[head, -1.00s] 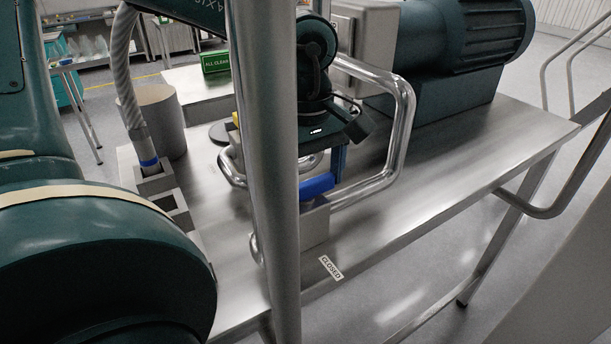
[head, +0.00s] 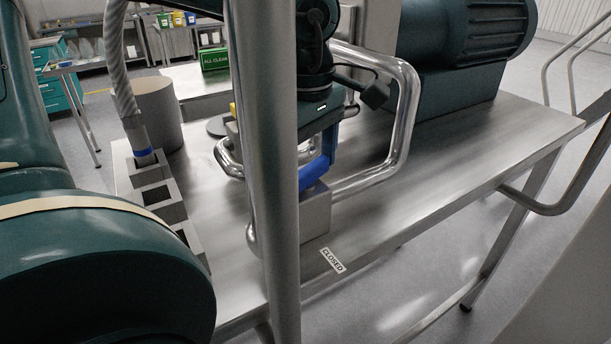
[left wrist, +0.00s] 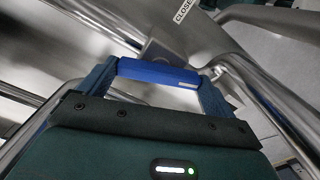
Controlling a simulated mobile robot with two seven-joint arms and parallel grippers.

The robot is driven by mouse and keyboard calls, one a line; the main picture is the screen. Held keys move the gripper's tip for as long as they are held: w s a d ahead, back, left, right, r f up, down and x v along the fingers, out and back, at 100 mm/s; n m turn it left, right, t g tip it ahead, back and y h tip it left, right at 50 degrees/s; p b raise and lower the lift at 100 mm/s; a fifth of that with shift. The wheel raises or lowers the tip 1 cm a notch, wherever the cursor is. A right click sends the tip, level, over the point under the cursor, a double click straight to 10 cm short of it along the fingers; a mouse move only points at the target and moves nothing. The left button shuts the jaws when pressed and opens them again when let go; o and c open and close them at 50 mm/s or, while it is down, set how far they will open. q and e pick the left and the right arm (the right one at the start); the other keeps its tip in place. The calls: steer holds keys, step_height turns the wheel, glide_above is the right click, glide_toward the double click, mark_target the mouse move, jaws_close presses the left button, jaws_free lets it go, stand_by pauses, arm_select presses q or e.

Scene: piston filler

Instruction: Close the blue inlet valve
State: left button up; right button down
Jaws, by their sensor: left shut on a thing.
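The blue inlet valve handle (head: 316,174) is on the bench's pipework, above a grey block. A steel post hides part of the valve in the head view. My left gripper (head: 326,152) has come down from above and is shut on the handle. In the left wrist view, the blue handle (left wrist: 158,73) lies crosswise between the two fingers of my left gripper (left wrist: 157,78), one at each end. A "CLOSED" label (head: 332,260) is on the bench's front edge, below and right of the valve. My right gripper is not in view.
The steel post (head: 265,180) stands in front of the valve. A bent steel pipe (head: 408,110) loops close to the right of my gripper. A large dark green motor (head: 460,60) sits behind. A grey slotted holder (head: 155,190) stands left.

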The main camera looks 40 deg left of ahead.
arm_select(q)
steer(key=shift+f+n+b, duration=0.15)
steer(key=shift+n+b, duration=0.5)
steer(key=shift+n, duration=0.35)
steer(key=n+b, duration=0.2)
steer(key=n, duration=0.1)
steer(key=shift+n, duration=0.3)
steer(key=shift+n+b, duration=0.65)
steer(key=shift+n, duration=0.25)
steer(key=n+b, duration=0.1)
steer(key=n, duration=0.1)
steer(key=shift+n, duration=0.3)
steer(key=n+b, duration=0.1)
steer(key=n, duration=0.1)
steer(key=shift+n, duration=0.4)
steer(key=shift+r+n, duration=0.2)
steer(key=shift+n, duration=0.3)
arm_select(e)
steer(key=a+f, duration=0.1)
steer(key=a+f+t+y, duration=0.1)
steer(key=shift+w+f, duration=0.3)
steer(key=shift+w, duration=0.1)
arm_select(q)
steer(key=o, duration=0.7)
